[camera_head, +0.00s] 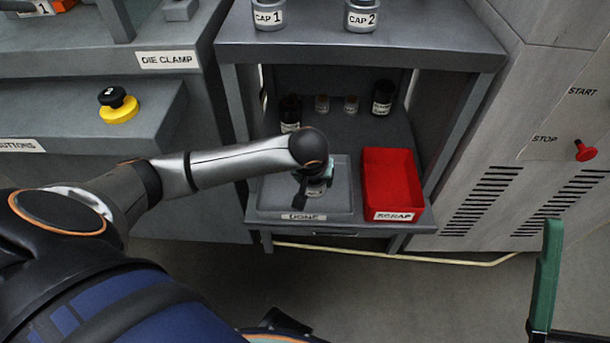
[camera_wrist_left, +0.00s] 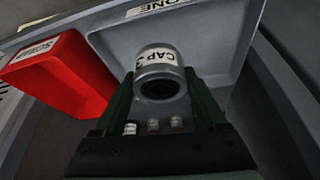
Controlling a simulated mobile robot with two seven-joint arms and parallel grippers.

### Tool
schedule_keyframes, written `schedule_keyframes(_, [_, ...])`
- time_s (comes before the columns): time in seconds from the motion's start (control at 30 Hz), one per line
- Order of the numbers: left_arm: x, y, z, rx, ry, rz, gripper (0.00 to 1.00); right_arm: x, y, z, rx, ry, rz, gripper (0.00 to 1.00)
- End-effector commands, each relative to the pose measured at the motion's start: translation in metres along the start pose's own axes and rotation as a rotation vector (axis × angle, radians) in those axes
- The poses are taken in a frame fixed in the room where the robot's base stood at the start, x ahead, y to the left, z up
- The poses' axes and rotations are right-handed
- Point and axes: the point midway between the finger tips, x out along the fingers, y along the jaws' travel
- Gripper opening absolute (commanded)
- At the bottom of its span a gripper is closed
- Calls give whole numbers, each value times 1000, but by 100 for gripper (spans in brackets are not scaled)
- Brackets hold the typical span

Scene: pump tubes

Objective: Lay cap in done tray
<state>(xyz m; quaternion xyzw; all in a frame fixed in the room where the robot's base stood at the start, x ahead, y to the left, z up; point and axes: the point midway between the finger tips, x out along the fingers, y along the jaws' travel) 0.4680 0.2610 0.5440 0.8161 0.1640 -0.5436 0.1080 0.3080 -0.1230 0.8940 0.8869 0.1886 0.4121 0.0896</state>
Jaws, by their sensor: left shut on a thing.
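My left gripper (camera_head: 314,186) is low over the grey done tray (camera_head: 270,201), which lies on the shelf under the bench. In the left wrist view its green fingers are shut on a grey cylindrical cap (camera_wrist_left: 157,72). In the head view my arm and gripper hide most of the cap. The tray also shows in the left wrist view (camera_wrist_left: 112,42), behind the cap. I cannot tell whether the cap touches the tray floor.
The red scrap bin (camera_head: 391,178) stands just right of the tray. Several small bottles stand at the back of the shelf, one dark bottle (camera_head: 382,97) among them. Cap holders 1 (camera_head: 268,15) and 2 (camera_head: 361,16) are on the upper shelf. The left tray area looks bare.

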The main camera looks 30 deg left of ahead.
Motion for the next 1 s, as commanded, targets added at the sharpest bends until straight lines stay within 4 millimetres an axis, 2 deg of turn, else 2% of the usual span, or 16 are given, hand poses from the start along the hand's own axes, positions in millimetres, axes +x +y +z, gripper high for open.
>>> schedule_keyframes(0.03, [19,-5,4,-1,-3,1,0,-12,-7,12,13,-2,-3,100])
schedule_keyframes(0.1, [30,-10,2,-1,-3,2,0,-18,-11,19,25,-8,-5,100])
schedule_keyframes(0.2, [40,-17,-1,0,-2,2,0,-24,-14,25,35,-14,-8,100])
schedule_keyframes(0.47, [51,-23,-4,2,-1,3,0,-30,-19,32,21,-20,-16,100])
schedule_keyframes(0.7, [82,-26,6,0,-4,4,0,-49,-31,52,2,-33,-29,100])
schedule_keyframes(1.0, [82,-26,5,2,-1,3,0,-48,-32,54,4,-45,-23,100])
